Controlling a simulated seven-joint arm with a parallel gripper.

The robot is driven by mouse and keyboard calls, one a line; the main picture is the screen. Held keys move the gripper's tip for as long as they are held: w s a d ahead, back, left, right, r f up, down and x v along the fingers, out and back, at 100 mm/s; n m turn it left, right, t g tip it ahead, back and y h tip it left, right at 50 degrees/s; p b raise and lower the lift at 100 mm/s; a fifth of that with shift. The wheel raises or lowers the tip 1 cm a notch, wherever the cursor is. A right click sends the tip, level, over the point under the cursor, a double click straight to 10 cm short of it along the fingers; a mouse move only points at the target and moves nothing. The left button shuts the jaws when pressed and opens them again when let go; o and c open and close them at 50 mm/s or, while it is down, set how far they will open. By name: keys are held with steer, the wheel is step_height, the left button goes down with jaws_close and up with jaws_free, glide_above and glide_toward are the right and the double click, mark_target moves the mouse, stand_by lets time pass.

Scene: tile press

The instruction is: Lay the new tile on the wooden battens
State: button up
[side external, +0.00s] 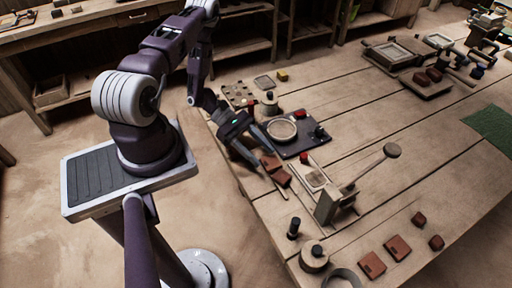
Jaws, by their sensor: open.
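My gripper (266,157) is at the left edge of the table with its fingers spread, pointing down and to the right. A reddish-brown tile (270,163) lies close to the fingertips. I cannot tell whether they touch it. A second brown piece (282,178) lies just in front of it. Thin pale strips that look like the wooden battens (281,191) show beside these pieces, partly hidden. I cannot tell which piece is the new tile. More reddish-brown tiles (397,248) lie at the front of the table.
A press with a long lever (338,199) stands right of the gripper, its round knob (392,150) raised. A dark board with a round dish (281,130) lies behind. Small pots and a ring (342,279) stand at the front edge. The table's middle right is clear.

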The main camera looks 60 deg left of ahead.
steer(key=a+r, duration=0.2)
steer(key=shift+s+a+r+g, duration=0.1)
steer(key=shift+s+a+g, duration=0.2)
steer(key=shift+a, duration=0.05)
steer(key=w+d+r+m+g+y, duration=0.1)
steer(key=d+r+m+g+y, duration=0.3)
steer(key=r, duration=0.6)
steer(key=w+d+r+m+g+h, duration=0.1)
steer(key=d+r+m, duration=0.1)
steer(key=r+m, duration=0.6)
steer(key=s+d+r+m+t+y, duration=0.2)
steer(key=s+r+m+t+y, duration=0.1)
steer(key=s+r, duration=0.4)
steer(key=s+d+r+m+t+y, duration=0.2)
steer(key=s+r+m+y, duration=0.4)
steer(key=r, duration=0.3)
steer(key=shift+s+d+r+m+t+y, duration=0.3)
steer(key=shift+s+d+m+t, duration=0.1)
steer(key=shift+d+m, duration=0.25)
steer(key=shift+w, duration=0.1)
steer(key=shift+c, duration=0.3)
